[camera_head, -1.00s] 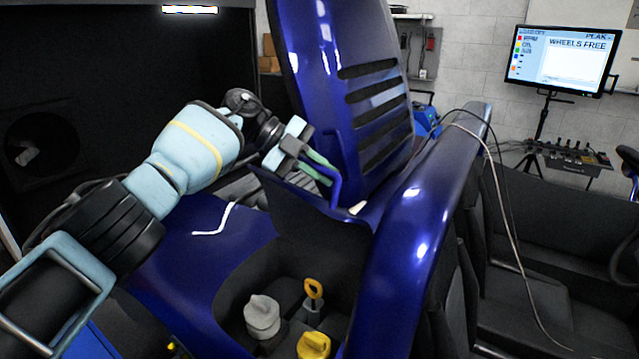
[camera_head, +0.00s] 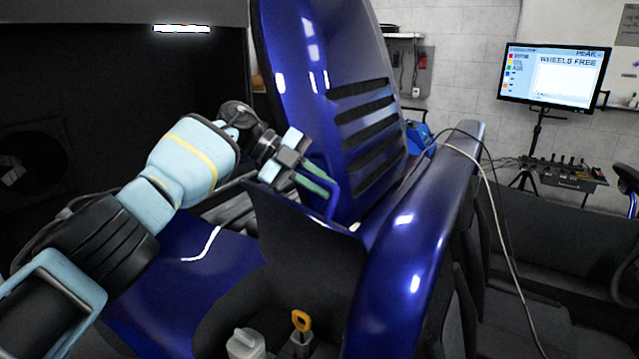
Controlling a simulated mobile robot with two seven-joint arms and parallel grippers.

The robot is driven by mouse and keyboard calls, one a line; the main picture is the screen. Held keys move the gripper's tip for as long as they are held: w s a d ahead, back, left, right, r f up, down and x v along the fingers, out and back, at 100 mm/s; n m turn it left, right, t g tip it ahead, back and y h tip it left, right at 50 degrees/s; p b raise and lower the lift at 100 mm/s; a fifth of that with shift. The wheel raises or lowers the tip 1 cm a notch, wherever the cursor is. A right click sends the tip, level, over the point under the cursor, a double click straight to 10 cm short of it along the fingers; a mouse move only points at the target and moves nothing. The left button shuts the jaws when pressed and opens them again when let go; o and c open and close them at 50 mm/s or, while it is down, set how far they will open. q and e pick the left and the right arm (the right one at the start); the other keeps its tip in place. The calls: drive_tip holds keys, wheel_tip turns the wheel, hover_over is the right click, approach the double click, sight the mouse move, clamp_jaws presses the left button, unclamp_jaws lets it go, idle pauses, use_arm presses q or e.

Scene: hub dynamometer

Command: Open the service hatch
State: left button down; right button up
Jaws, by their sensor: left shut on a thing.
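The service hatch (camera_head: 300,75) is a glossy blue panel with dark slots, standing raised and tilted above the blue car body (camera_head: 410,235). A blue bar handle (camera_head: 334,190) sits at its lower left edge. My left gripper (camera_head: 318,182) comes in from the left and is shut on the handle, its green fingers around it. Below the hatch is a dark opening with a grey cap (camera_head: 246,343) and a yellow-handled dipstick (camera_head: 301,320). My right gripper is not in view.
A monitor (camera_head: 553,75) reading "WHEELS FREE" stands on a tripod at the right, beside a control box (camera_head: 563,173). Cables (camera_head: 500,215) hang over the right of the blue body. Dark seats are at the right.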

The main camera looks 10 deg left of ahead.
use_arm(q)
drive_tip(key=c, duration=1.5)
unclamp_jaws()
drive_tip(key=shift+a+f, duration=0.1)
drive_tip(key=shift+f, duration=0.1)
drive_tip(key=shift+c, duration=0.2)
drive_tip(key=shift+o, duration=0.4)
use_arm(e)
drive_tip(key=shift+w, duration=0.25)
use_arm(q)
drive_tip(key=shift+w+r, duration=0.1)
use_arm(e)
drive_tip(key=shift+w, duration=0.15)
